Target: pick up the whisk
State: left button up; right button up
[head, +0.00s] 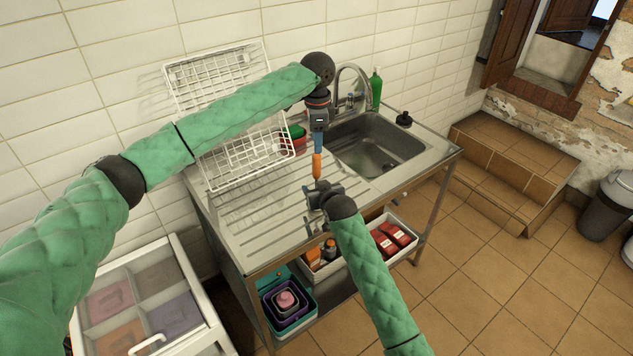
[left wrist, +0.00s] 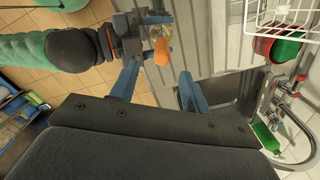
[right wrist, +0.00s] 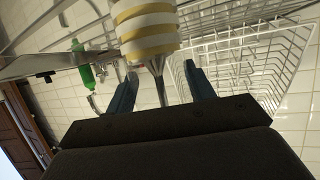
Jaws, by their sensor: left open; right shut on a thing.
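The whisk (head: 317,168) stands upright over the drainboard; its orange handle end points up toward my left gripper. My right gripper (head: 319,190) is shut on it from below the handle. In the right wrist view the whisk (right wrist: 146,32) shows as yellow and white bands with a thin metal shaft between the fingers. My left gripper (head: 318,146) is open, pointing down just above the handle. In the left wrist view the orange end (left wrist: 161,52) lies just beyond and between the open fingertips (left wrist: 157,74); I cannot tell whether they touch. The whisk's lower part is mostly hidden.
A white wire rack (head: 240,165) stands left of the grippers, near red and green items (head: 298,133). The sink (head: 372,145), tap (head: 352,75) and green bottle (head: 376,88) are behind right. Bins (head: 392,236) fill the lower shelf. The front of the drainboard (head: 265,215) is bare.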

aim_at(316, 164)
pick_arm(q)
jog(key=shift+w+f, duration=0.2)
jog(key=shift+f, duration=4.75)
jog(key=c, duration=1)
